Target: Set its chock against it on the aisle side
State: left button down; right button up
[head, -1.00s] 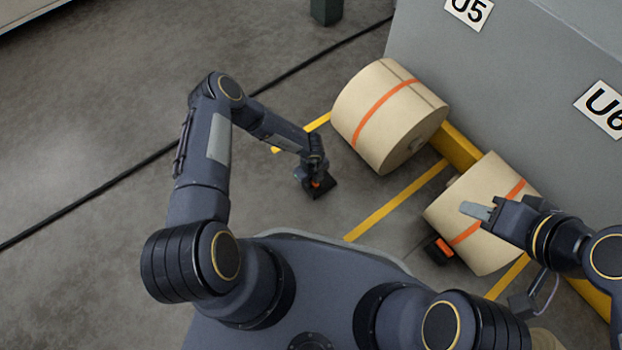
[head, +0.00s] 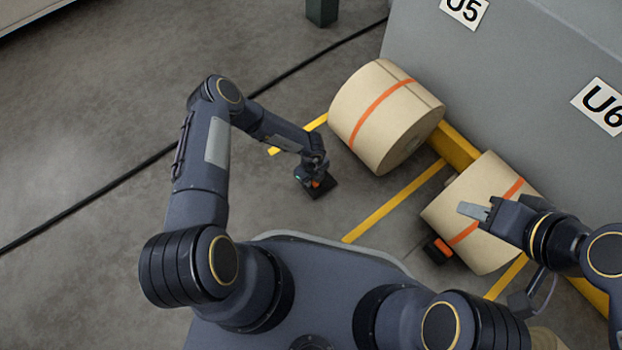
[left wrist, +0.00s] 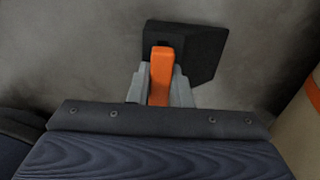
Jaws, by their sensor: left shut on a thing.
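My left gripper (head: 315,176) is shut on the orange handle of a black chock (head: 322,188), low over the floor or on it; I cannot tell which. In the left wrist view the orange handle sits between the grey fingers (left wrist: 160,92), with the black chock body (left wrist: 195,50) beyond. A kraft roll (head: 372,122) with an orange band lies to the right of this chock, with a gap of floor between them. Its edge shows at the right of the left wrist view (left wrist: 305,125). My right gripper (head: 474,211) hangs over a second banded roll (head: 480,240); its fingers look close together.
Another black and orange chock (head: 438,250) sits at the near left side of the second roll. Yellow floor lines (head: 392,203) mark the bays. A grey cabinet marked U5 and U6 (head: 510,70) stands behind the rolls. A black cable (head: 90,205) crosses the open floor at left.

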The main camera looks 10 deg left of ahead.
pick_arm(q)
jog(key=shift+w+d+b, duration=0.3)
jog(key=shift+w+d, duration=0.1)
jog(key=shift+w, duration=0.1)
dwell(0.6)
jog(key=c, duration=1.3)
grip_release()
jog(key=shift+o, duration=0.2)
